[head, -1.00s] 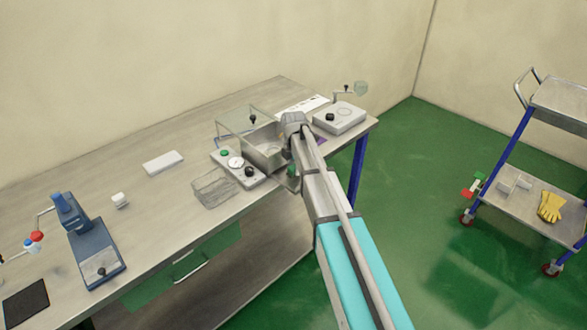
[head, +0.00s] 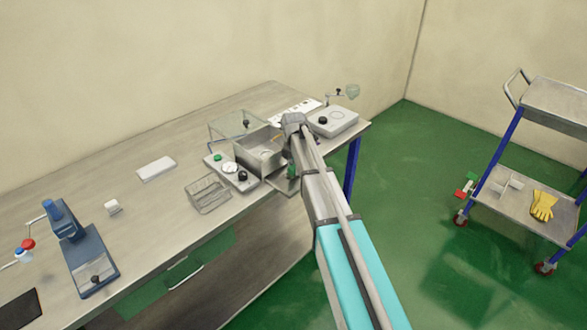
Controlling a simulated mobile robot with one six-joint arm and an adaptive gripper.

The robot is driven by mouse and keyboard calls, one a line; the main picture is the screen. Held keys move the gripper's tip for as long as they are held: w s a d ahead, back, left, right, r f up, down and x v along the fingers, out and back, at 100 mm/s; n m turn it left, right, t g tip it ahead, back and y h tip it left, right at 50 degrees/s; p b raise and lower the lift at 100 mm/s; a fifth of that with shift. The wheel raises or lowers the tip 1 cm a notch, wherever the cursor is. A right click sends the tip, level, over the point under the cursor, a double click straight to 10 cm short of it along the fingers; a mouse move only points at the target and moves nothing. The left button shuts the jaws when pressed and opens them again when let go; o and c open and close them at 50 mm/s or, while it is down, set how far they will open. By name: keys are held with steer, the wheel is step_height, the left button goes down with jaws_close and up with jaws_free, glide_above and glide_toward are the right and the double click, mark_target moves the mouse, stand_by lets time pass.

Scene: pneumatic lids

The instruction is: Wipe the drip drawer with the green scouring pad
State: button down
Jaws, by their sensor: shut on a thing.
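My arm reaches in from the lower right to the steel box machine (head: 259,155) near the right end of the bench. My gripper (head: 291,172) points down at the machine's front right corner, mostly hidden by my arm. A small dark green patch, apparently the green scouring pad (head: 292,171), shows at its jaws, which are shut on it. A low metal tray, apparently the drip drawer (head: 284,186), juts out at the machine's front just below. I cannot tell whether the pad touches it.
A clear lid (head: 232,123) stands raised behind the machine. A wire basket (head: 207,195) is at its left and a white scale-like device (head: 333,121) at its right. A cart (head: 512,190) with yellow gloves (head: 543,205) stands far right. Green floor between is clear.

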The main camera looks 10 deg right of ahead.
mark_target(289, 180)
steer(key=shift+w+d, duration=1.1)
steer(key=shift+d, duration=0.3)
steer(key=shift+s, duration=0.1)
steer(key=shift+s+d+r, duration=0.1)
steer(key=shift+s+d, duration=0.15)
steer(key=shift+s, duration=0.05)
steer(key=shift+s+a, duration=1.05)
steer(key=shift+a, duration=0.3)
steer(key=shift+s+a, duration=0.5)
steer(key=shift+a, duration=0.2)
steer(key=shift+s+a, duration=0.45)
steer(key=shift+a, duration=0.2)
